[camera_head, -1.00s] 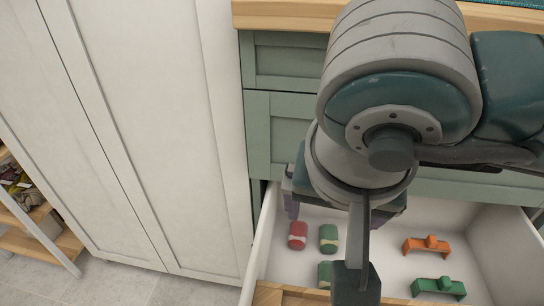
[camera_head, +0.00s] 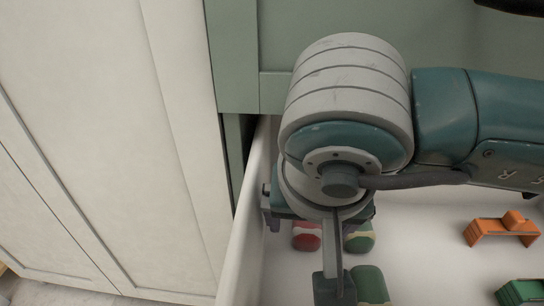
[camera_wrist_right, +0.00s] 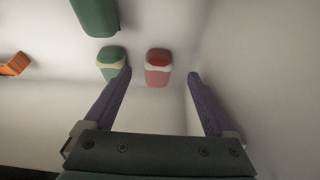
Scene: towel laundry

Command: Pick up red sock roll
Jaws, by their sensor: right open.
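The red sock roll (camera_head: 307,236), with a pale band, lies on the floor of the open white drawer (camera_head: 244,240) near its left wall. My right arm partly covers it in the head view. In the right wrist view the red sock roll (camera_wrist_right: 158,62) shows between and beyond the two fingertips. My right gripper (camera_wrist_right: 159,74) is open and empty, pointing down into the drawer; its fingers are mostly hidden behind the wrist in the head view. The left gripper is not in view.
A green sock roll (camera_head: 359,239) lies just right of the red one, close to one fingertip in the wrist view. Another green roll (camera_head: 371,284) lies nearer. An orange item (camera_head: 502,228) and a green item (camera_head: 521,292) lie further right. The drawer wall is close on the left.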

